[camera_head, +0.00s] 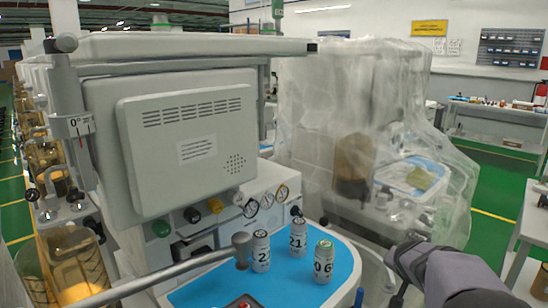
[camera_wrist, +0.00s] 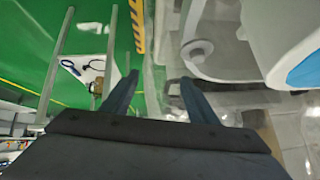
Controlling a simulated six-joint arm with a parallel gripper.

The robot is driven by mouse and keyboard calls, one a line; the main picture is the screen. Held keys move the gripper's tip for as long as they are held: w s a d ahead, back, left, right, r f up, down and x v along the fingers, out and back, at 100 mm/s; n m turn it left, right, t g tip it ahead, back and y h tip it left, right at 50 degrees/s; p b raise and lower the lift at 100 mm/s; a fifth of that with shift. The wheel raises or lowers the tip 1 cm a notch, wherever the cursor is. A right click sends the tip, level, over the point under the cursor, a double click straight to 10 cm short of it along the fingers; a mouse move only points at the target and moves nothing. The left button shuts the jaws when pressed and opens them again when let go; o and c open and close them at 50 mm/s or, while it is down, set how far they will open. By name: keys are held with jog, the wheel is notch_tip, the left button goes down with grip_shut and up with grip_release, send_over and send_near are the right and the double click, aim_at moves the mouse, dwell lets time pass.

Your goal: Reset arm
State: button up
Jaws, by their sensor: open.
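My gripper (camera_head: 402,275) is at the lower right of the head view, beside the cart's work surface and to the right of the canisters. In the wrist view my gripper (camera_wrist: 159,82) has its two dark fingers apart, with nothing between them. Three labelled canisters stand upright on the blue mat (camera_head: 215,288): a left one (camera_head: 261,252), a middle one marked 21 (camera_head: 298,238) and a right one with a greenish top (camera_head: 324,262). My gripper touches none of them. In the head view its fingertips are hard to make out.
An anaesthesia machine with a grey monitor back (camera_head: 190,150) and a metal rail (camera_head: 175,270) fills the left. A plastic-draped cart (camera_head: 350,110) stands behind my gripper. In the wrist view, green floor (camera_wrist: 100,30) and a white cart edge (camera_wrist: 290,40) lie below.

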jog(key=s+a+f+n+g+b, duration=0.1)
jog(key=s+a+f+g, duration=0.1)
jog(key=s+f, duration=0.35)
jog(key=s+a+f+g+b, duration=0.1)
jog(key=s+a+f+g, duration=0.15)
jog(key=s, duration=0.55)
jog(key=s+a+r+n+g+y+p, duration=0.2)
jog(key=s+a+n+y+p, duration=0.5)
jog(key=s+a, duration=0.95)
notch_tip(320, 180, up, 16)
jog(key=w+n+h+p, duration=0.1)
jog(key=n+h+p, duration=0.1)
jog(key=p, duration=1.5)
jog(key=shift+w, duration=0.25)
jog(key=shift+a+f, duration=0.1)
